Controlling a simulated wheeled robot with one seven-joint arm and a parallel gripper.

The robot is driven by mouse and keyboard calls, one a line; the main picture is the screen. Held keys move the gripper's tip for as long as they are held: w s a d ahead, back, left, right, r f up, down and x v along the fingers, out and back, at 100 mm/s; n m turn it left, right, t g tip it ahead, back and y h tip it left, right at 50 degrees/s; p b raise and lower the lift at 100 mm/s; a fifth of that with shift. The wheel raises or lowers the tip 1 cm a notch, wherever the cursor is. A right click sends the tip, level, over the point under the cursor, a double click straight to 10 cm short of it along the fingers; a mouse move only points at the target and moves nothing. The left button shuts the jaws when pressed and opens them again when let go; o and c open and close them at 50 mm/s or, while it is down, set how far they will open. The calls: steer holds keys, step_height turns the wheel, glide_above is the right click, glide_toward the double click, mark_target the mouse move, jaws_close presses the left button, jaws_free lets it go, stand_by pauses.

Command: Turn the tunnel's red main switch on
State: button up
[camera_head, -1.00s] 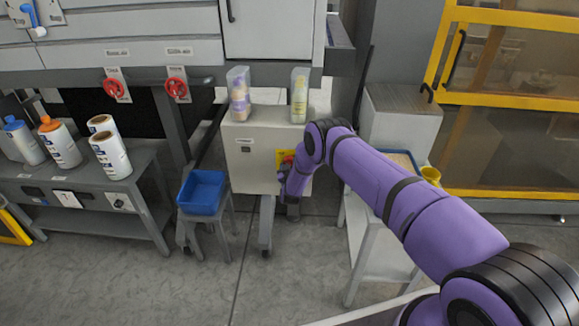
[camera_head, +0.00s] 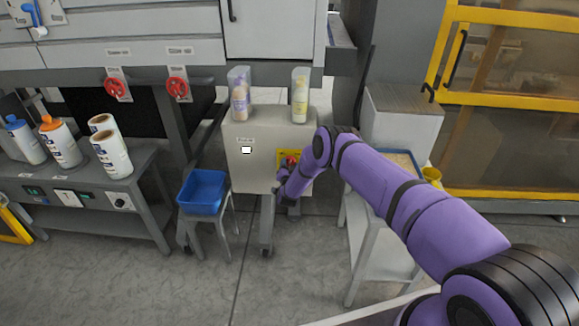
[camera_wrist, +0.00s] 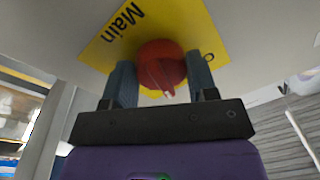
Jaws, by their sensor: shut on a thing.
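The red main switch (camera_wrist: 160,62) is a round knob on a yellow plate (camera_wrist: 205,30) marked "Main". The plate is on the front of a pale cabinet (camera_head: 240,175). In the wrist view my gripper (camera_wrist: 161,78) has one finger on each side of the knob and is shut on it. A white line on the knob points down towards my gripper. In the head view the switch (camera_head: 291,160) is partly hidden by my wrist. A small window (camera_head: 246,150) on the cabinet glows white.
Two bottles (camera_head: 240,95) (camera_head: 300,97) stand on the cabinet. A blue bin (camera_head: 203,192) on a stool is left of it. A grey bench (camera_head: 125,195) with bottles and rolls is further left. A white table (camera_head: 362,225) stands right, beneath my arm.

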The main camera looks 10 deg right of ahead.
steer(key=m, duration=0.5)
steer(key=shift+m+h, duration=0.3)
steer(key=shift+h, duration=0.1)
steer(key=shift+a+m, duration=0.1)
steer(key=shift+m, duration=0.2)
steer(key=o, duration=0.9)
steer(key=v, duration=1)
steer(key=shift+s+a+r, duration=0.1)
steer(key=shift+s+a, duration=0.05)
steer(key=shift+s, duration=0.2)
